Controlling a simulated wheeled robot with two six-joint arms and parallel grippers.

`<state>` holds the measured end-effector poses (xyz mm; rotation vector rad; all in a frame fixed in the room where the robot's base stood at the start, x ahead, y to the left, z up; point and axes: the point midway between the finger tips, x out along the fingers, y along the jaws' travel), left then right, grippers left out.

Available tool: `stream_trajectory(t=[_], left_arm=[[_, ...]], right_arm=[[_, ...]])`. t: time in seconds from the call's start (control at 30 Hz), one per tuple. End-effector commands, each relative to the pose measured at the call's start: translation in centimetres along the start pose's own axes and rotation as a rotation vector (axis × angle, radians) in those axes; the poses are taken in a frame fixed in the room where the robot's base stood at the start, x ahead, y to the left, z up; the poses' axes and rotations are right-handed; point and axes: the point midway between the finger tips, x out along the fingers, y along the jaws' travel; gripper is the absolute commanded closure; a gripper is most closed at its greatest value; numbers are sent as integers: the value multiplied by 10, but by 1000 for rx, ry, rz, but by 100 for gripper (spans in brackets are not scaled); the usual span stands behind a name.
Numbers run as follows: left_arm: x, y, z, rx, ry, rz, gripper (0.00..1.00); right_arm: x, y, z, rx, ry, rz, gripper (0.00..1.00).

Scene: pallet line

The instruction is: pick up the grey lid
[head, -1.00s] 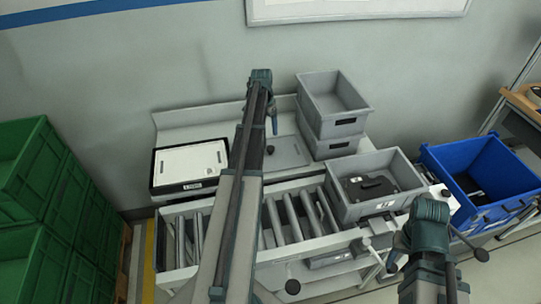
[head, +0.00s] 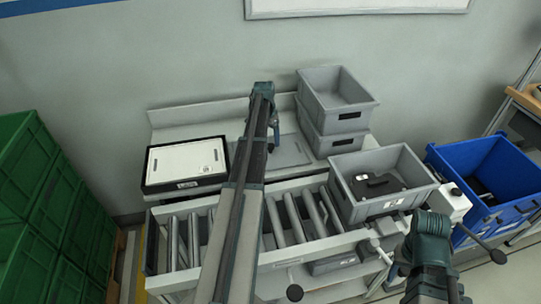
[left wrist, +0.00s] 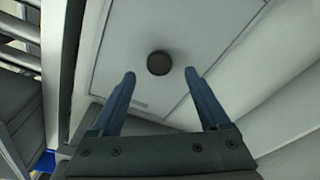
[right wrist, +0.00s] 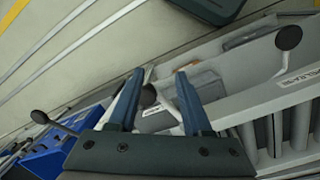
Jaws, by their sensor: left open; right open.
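The grey lid (head: 290,152) lies flat on the bench behind the rollers, partly hidden by my left arm in the head view. In the left wrist view the lid (left wrist: 115,58) shows as a pale flat plate with a round black knob (left wrist: 158,63). My left gripper (left wrist: 160,76) is open, its fingertips on either side of the knob in the picture, holding nothing. I cannot tell the height gap. My left gripper (head: 272,135) hides the knob in the head view. My right gripper (right wrist: 160,75) is open and empty at the conveyor's front right side.
A white-topped black box (head: 187,163) sits left of the lid. Stacked grey crates (head: 335,118) stand just right of it. A grey tote (head: 365,212) with a black case (head: 377,186) stands on the rollers. A blue bin (head: 500,207) is at right, green crates (head: 60,215) at left.

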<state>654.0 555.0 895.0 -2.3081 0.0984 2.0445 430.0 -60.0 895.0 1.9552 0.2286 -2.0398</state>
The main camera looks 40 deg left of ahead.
Motion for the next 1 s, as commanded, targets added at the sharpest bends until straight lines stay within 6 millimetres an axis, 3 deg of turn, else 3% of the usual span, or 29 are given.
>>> stream_trajectory(t=[0.4,0.73,1.0], left_arm=[[48,1,3,0,0,0,21],[50,1,3,0,0,0,21],[50,1,3,0,0,0,68]], right_arm=[[48,-4,-3,0,0,0,50],[50,-5,-3,0,0,0,50],[50,-5,-3,0,0,0,50]])
